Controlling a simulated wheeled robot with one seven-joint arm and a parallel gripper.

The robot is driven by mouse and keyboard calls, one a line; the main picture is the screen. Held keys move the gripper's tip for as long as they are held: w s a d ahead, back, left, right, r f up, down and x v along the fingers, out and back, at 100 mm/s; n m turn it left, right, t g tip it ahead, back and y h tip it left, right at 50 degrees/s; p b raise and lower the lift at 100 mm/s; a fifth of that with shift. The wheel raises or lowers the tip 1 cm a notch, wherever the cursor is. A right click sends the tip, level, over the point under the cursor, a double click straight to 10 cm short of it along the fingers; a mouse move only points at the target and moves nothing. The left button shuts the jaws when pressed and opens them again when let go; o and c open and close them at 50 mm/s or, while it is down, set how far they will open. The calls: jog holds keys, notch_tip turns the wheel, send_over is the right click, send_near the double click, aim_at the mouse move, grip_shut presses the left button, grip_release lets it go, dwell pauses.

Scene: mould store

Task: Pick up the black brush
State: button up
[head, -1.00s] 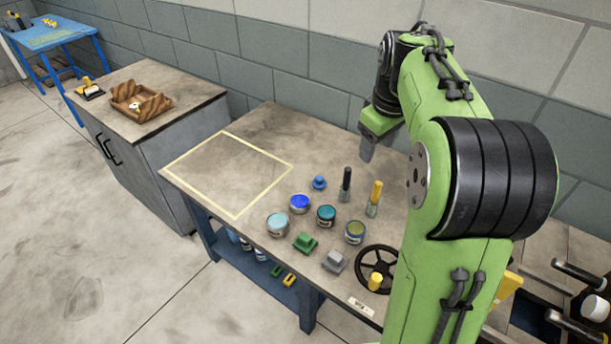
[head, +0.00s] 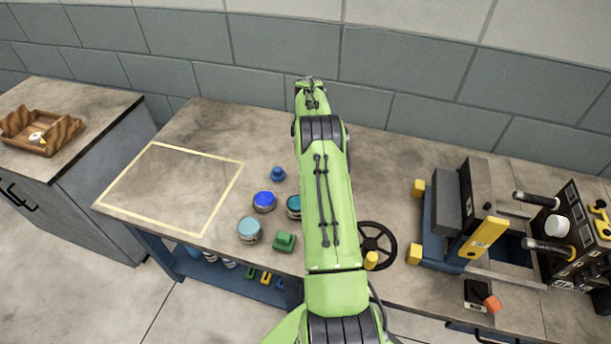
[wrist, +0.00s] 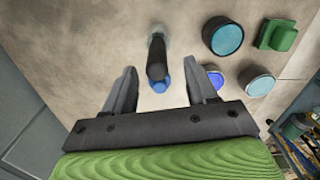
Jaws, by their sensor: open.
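The black brush (wrist: 157,57) shows in the wrist view as a dark upright handle with a pale grey end, seen nearly along its length. My gripper (wrist: 164,72) is open, with one finger to each side of the brush's line; the brush looks a little ahead of the fingertips, and I see no contact. In the head view my arm hides both the brush and the gripper's fingers.
A blue knob-like piece (wrist: 162,82) shows close by the brush. Paint tins (head: 249,230) and a green block (head: 285,242) stand nearby. A handwheel (head: 374,242) and a machine (head: 458,212) are to the right. The taped rectangle (head: 146,147) is empty.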

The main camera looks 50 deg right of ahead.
jog(key=f, duration=0.6)
jog(key=shift+w+d+f+b, duration=0.1)
jog(key=shift+d+b, duration=0.1)
jog(key=shift+b, duration=0.15)
grip_shut()
